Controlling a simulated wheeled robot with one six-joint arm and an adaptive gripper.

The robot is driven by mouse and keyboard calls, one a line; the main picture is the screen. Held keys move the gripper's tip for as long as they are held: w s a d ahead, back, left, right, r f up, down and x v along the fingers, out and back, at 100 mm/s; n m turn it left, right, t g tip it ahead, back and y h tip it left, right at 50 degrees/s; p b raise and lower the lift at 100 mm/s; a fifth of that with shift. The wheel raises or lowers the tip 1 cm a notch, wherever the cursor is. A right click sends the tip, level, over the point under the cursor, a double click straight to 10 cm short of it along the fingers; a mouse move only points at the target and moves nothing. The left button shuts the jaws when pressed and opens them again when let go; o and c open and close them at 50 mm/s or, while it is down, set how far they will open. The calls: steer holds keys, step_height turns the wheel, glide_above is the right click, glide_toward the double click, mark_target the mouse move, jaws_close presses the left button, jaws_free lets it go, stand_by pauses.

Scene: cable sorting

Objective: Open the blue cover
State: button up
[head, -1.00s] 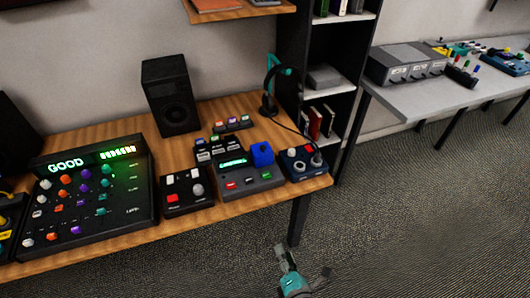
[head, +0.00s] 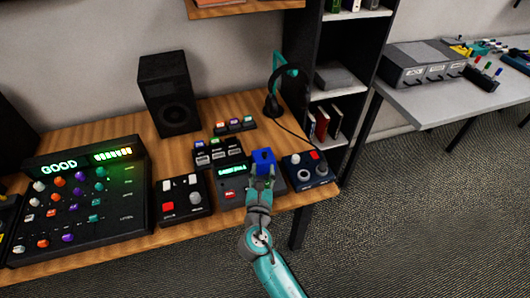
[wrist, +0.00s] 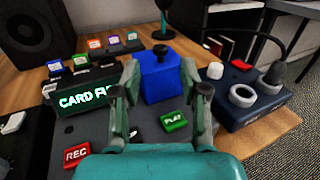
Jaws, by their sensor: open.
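The blue cover (head: 263,157) is a small blue box standing on the dark recorder box (head: 229,190) near the table's right front. In the wrist view the blue cover (wrist: 160,78) looks closed and stands upright just beyond my fingertips. My gripper (head: 262,171) is open in front of it; in the wrist view my gripper's fingers (wrist: 166,92) stand to the left and right of the cover's lower front. I cannot tell whether they touch it. A green PLAY button (wrist: 174,121), a red REC button (wrist: 77,155) and a lit green display (wrist: 87,98) are on the same box.
A dark blue box with knobs (head: 308,171) stands close on the right. A panel with white and red buttons (head: 183,200) stands on the left. Small lit keys (head: 234,125) and a headphone stand (head: 277,90) are behind. The floor in front is free.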

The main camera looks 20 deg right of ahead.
mark_target(265, 156)
steer(key=x, duration=0.7)
steer(key=shift+w+d, duration=0.15)
steer(key=shift+w, duration=0.2)
jaws_close()
